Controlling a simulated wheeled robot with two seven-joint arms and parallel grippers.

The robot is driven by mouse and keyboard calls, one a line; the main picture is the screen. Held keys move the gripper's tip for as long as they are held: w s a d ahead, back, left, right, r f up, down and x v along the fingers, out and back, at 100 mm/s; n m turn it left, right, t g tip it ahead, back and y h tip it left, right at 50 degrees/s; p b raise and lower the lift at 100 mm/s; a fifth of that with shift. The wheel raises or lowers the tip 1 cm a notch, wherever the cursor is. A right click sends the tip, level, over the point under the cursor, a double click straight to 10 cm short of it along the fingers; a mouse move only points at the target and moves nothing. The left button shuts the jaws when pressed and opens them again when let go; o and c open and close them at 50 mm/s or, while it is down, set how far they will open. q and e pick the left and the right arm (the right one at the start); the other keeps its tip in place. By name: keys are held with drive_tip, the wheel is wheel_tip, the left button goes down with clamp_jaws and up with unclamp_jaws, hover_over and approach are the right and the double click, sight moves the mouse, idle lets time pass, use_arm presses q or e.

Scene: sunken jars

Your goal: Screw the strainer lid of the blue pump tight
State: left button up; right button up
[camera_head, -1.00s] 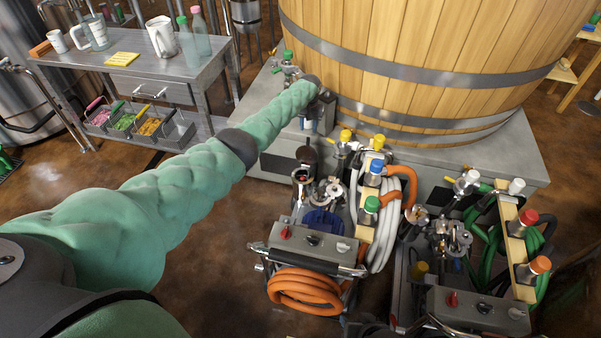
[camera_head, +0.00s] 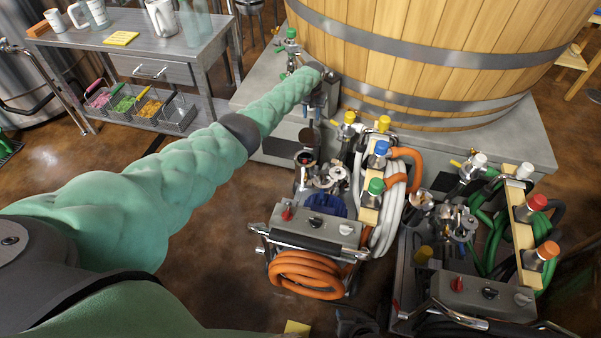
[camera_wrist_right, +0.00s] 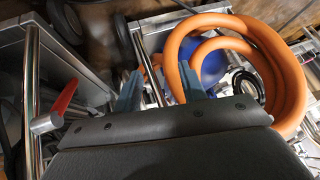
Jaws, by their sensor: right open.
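The blue pump is the cart with a blue motor (camera_head: 325,205) in the middle of the head view; its motor also shows in the right wrist view (camera_wrist_right: 212,66). An open, dark-rimmed strainer cup (camera_head: 305,158) stands at its back left. A dark brown round piece (camera_head: 308,137), which looks like the lid, appears just above the cup. My left gripper (camera_head: 315,112) points down above them; its fingertips are too small to read, so I cannot tell whether it holds the lid.
A coiled orange hose (camera_head: 305,275) hangs on the pump's front. A second pump cart (camera_head: 465,290) with green hoses stands close on the right. Behind are a wooden vat (camera_head: 440,70) and its grey plinth (camera_head: 535,150). A steel table (camera_head: 185,40) stands back left; floor between is clear.

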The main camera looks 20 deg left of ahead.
sight(311, 119)
use_arm(q)
drive_tip(key=shift+f+b, duration=0.8)
drive_tip(key=shift+f, duration=0.15)
drive_tip(key=shift+f+b, duration=0.35)
drive_tip(key=shift+f, duration=0.05)
use_arm(e)
wheel_tip(311, 119, down, 6)
drive_tip(key=shift+s+f+t, duration=0.2)
drive_tip(key=shift+s+t, duration=0.2)
use_arm(q)
drive_tip(key=shift+f, duration=0.15)
use_arm(e)
drive_tip(key=shift+d+f, duration=0.1)
use_arm(q)
drive_tip(key=shift+f+b, duration=0.6)
use_arm(e)
drive_tip(key=shift+f, duration=0.45)
